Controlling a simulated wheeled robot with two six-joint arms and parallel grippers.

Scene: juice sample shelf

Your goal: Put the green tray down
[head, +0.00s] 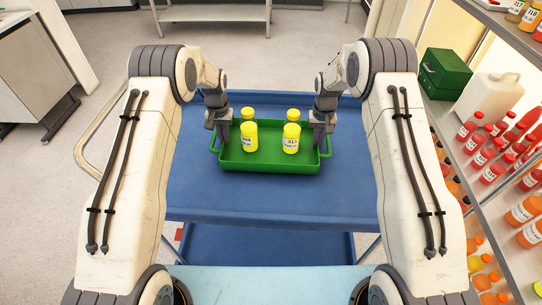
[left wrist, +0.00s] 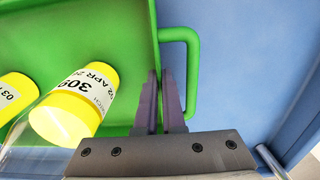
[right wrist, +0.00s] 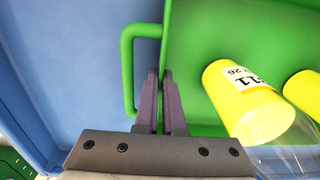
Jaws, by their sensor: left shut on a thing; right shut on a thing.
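The green tray (head: 268,167) is level over the blue cart top (head: 270,200); I cannot tell whether it touches the cart or hangs just above it. Several yellow-capped bottles stand in it, including a front left one (head: 249,136) and a front right one (head: 291,138). My left gripper (head: 221,132) is shut on the tray's left end wall, and its fingers (left wrist: 160,100) pinch the rim beside the handle. My right gripper (head: 321,135) is shut on the right end wall, and its fingers (right wrist: 160,100) pinch the rim there.
The cart top is bare around the tray. At the right stands a shelf with red bottles (head: 488,152), orange bottles (head: 525,210), a white jug (head: 490,98) and a dark green box (head: 444,73). A grey bench (head: 212,13) stands behind on the floor.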

